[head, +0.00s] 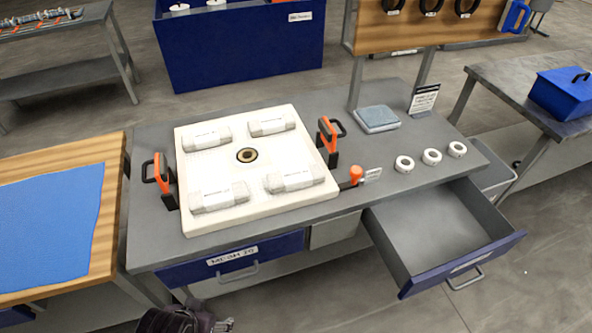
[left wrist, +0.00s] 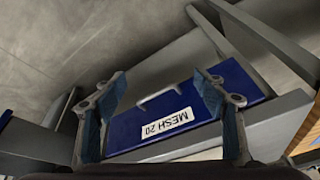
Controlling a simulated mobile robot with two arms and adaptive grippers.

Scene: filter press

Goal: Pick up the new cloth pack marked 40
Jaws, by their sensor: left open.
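No cloth pack with a readable 40 shows in either view. A pulled-out drawer (head: 435,225) at the right of the bench has a bare grey floor in its visible part; its front label is too small to read. A shut blue drawer (head: 232,258) at the left has a white label; the left wrist view shows this drawer front (left wrist: 190,100) marked MESH 20. My left gripper (head: 205,323) is at the bottom edge of the head view, in front of and below that shut drawer. In the left wrist view it (left wrist: 162,82) is open and empty. My right gripper is out of view.
A white plate (head: 250,165) with several pale blocks lies on the bench between orange clamps. A folded blue-grey cloth (head: 377,118), white rings (head: 431,157) and a sign (head: 424,99) are to its right. A wooden table with a blue mat (head: 45,235) stands left.

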